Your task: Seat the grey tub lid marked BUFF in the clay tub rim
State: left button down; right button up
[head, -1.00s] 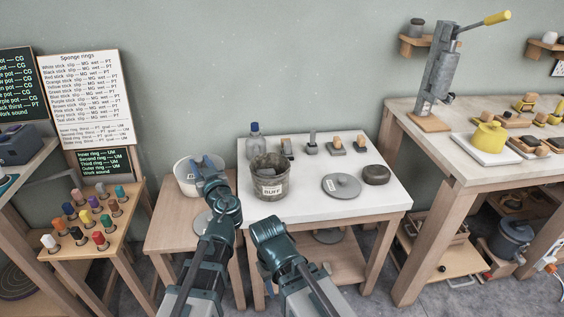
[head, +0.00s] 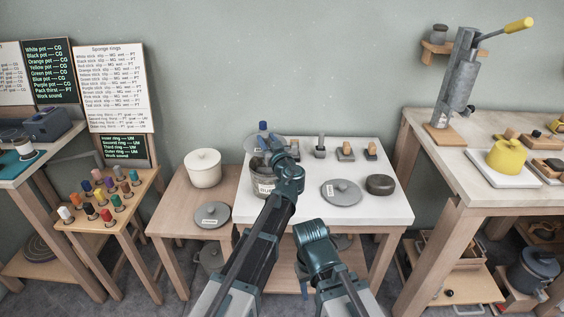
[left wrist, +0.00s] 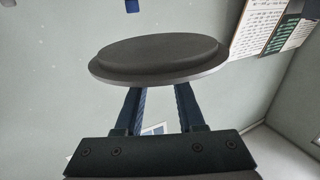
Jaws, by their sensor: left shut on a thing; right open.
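The clay tub (head: 262,186) with the BUFF label stands at the left of the white-topped table. My left gripper (head: 272,153) is over its far rim area and hides much of its mouth. In the left wrist view the gripper is shut on a dark grey round lid (left wrist: 158,60), with a raised smaller disc on its flange.
Another grey lid (head: 341,191) and a dark round block (head: 381,184) lie right of the tub. The left side table holds a white lidded pot (head: 203,171) and a labelled grey lid (head: 211,215).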

pick_arm(q)
jog(key=shift+w+d, duration=0.3)
jog(key=shift+d, duration=0.2)
pick_arm(e)
jog(key=shift+d, duration=0.35)
pick_arm(q)
jog(key=shift+f, duration=0.15)
pick_arm(e)
jog(key=shift+f, duration=0.15)
pick_arm(q)
notch_tip(320, 180, down, 5)
jog(key=b, duration=0.5)
jog(key=shift+f+b, duration=0.15)
jog(key=shift+b, duration=0.2)
pick_arm(e)
notch_tip(320, 180, down, 5)
jog(key=shift+f, duration=0.2)
pick_arm(q)
jog(key=shift+f, duration=0.1)
pick_arm(e)
jog(key=shift+f, duration=0.1)
pick_arm(q)
notch_tip(320, 180, down, 2)
jog(key=shift+b, duration=1.1)
pick_arm(e)
notch_tip(320, 180, down, 2)
